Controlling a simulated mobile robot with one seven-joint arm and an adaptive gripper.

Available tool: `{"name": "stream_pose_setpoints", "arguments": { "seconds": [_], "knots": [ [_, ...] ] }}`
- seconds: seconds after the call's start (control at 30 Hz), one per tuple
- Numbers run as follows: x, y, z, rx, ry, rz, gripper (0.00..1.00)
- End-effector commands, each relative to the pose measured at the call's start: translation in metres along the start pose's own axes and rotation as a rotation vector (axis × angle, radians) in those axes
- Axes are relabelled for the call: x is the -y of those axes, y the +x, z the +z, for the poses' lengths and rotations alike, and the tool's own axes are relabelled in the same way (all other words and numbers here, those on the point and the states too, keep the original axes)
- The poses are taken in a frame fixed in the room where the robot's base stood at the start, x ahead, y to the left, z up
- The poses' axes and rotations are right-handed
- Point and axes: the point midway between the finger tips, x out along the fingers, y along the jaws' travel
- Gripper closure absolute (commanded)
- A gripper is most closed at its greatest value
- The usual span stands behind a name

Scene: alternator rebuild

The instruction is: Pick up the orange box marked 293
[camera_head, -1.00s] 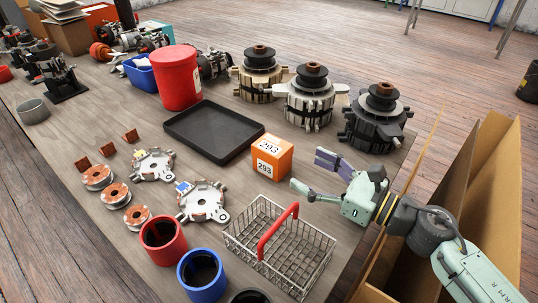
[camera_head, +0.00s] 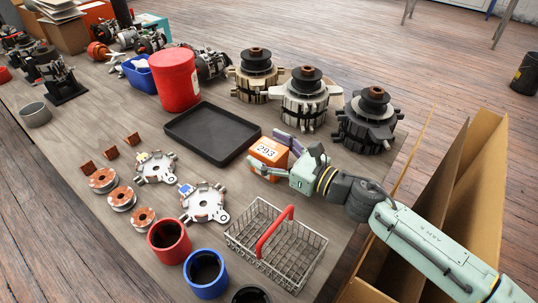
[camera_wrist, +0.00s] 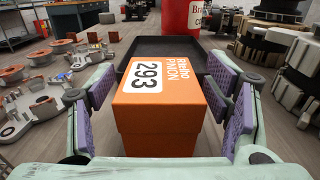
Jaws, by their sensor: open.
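My gripper (camera_head: 272,155) is open around the box, one finger on each side. The box's lower front is partly hidden by my gripper.
The black tray (camera_head: 212,155) lies just beyond the box. Alternators (camera_head: 368,120) stand to its right and behind. A wire basket (camera_head: 318,246) with a red handle stands in front. A red canister (camera_head: 176,78) stands behind the tray. An open cardboard box (camera_head: 470,190) is beside the table.

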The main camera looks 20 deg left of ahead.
Motion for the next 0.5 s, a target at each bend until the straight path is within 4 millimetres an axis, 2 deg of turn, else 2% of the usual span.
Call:
{"name": "stream_pose_setpoints", "arguments": {
  "seconds": [0.13, 0.5],
  "knots": [
    [0.0, -0.0003, -0.0006, 0.0, 0.0, 0.0, 0.28],
    [-0.0003, -0.0004, -0.0004, 0.0, -0.001, 0.001, 0.53]
  ]
}}
